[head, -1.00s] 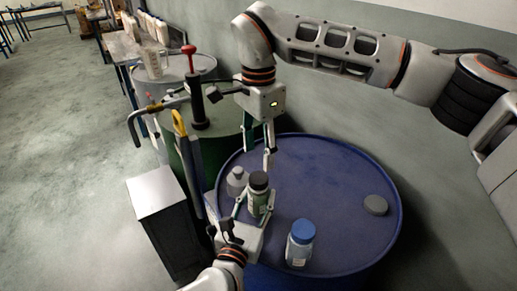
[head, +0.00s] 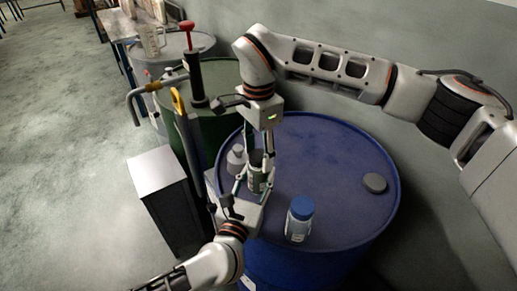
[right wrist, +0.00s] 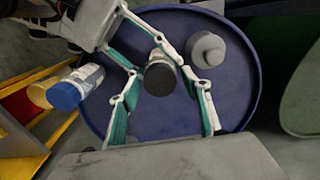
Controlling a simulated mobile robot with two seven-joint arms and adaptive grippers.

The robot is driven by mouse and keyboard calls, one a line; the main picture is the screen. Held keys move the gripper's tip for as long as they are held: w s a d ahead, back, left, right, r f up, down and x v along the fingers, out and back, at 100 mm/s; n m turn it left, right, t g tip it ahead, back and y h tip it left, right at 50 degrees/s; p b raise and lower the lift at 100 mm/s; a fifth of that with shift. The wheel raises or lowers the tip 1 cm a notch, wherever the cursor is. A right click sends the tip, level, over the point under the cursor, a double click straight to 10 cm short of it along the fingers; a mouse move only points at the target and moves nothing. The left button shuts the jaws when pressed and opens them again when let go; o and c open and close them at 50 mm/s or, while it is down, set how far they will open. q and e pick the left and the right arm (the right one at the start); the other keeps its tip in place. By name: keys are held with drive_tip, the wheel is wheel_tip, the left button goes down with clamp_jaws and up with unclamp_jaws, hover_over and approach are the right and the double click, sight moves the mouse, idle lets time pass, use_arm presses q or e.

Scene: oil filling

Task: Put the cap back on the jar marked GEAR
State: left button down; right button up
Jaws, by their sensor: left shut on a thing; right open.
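A jar with a green and white label (head: 257,180) stands upright on the blue drum; its marking is too small to read. A dark cap (head: 256,157) sits at its top, also seen from above in the right wrist view (right wrist: 160,80); I cannot tell how tightly it sits. My left gripper (head: 254,187) is shut on the jar's body from the front. My right gripper (head: 259,152) points down from above, open, with its fingers on either side of the cap. In the right wrist view its fingers (right wrist: 163,85) stand apart around the cap.
The blue drum (head: 330,150) also holds a blue-capped jar (head: 299,220), a grey bottle (head: 236,158) and a flat grey disc (head: 375,183). A green drum (head: 222,125) with a red-handled pump (head: 192,75) stands behind left. The drum's right side is mostly clear.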

drive_tip(key=c, duration=1.2)
drive_tip(key=m, duration=1.4)
drive_tip(key=shift+m, duration=0.3)
drive_tip(key=m, duration=1.1)
drive_tip(key=shift+m, duration=0.4)
drive_tip(key=m, duration=0.4)
drive_tip(key=shift+m, duration=0.4)
drive_tip(key=o, duration=1.3)
wheel_tip(320, 180, up, 12)
drive_tip(key=shift+f, duration=0.1)
